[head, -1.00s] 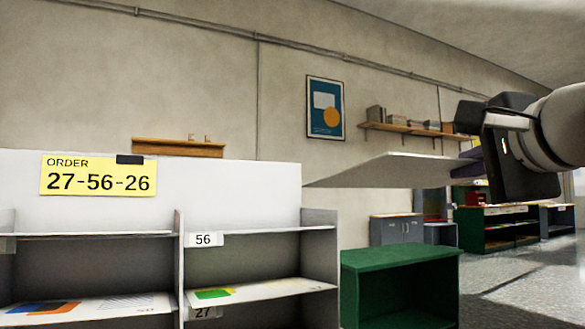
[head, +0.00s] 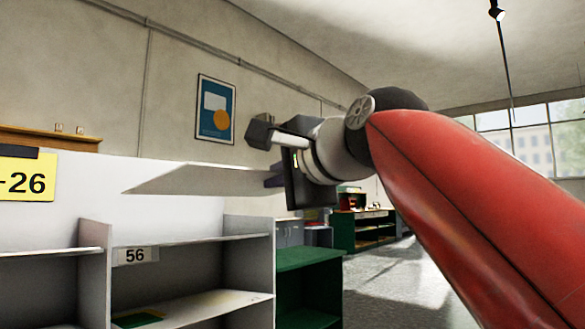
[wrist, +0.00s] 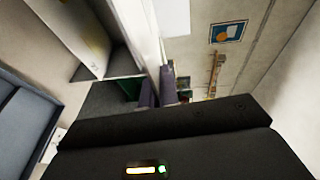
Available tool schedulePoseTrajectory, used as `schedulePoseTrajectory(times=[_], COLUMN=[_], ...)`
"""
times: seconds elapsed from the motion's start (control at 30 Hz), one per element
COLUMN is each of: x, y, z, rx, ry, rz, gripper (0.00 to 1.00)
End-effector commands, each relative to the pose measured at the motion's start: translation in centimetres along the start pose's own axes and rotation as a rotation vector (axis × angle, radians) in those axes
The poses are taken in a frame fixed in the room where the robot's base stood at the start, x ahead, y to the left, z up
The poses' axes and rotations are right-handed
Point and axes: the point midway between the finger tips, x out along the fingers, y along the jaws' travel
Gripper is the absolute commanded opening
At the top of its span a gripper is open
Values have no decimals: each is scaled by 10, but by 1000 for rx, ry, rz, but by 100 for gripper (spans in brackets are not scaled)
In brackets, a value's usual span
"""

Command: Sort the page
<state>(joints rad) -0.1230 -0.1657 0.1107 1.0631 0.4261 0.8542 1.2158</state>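My gripper (head: 272,178) is shut on a white page (head: 195,180), held by its right edge and roughly level. The page's printed face is not visible. In the head view the page appears in front of and above the grey shelf unit (head: 95,235). In the wrist view the purple fingers (wrist: 156,92) close on a thin pale edge. A label "56" (head: 135,255) is on the shelf edge. A page with a green patch (head: 190,308) lies on the shelf board below it. The yellow order card (head: 25,180) is cut off, showing "-26".
A green cabinet (head: 307,262) stands right of the shelf unit, with open floor (head: 385,290) beyond. A framed poster (head: 215,108) hangs on the wall behind. A wooden ledge (head: 50,138) shows above the unit's back panel. My red arm fills the right.

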Motion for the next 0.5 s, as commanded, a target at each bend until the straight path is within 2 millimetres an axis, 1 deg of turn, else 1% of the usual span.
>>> schedulePoseTrajectory(times=[0.03,0.5], x=[9,81], y=[-1,-2], z=[3,25], rx=[1,0], ry=[-2,-3], rz=[2,2], gripper=[0,0])
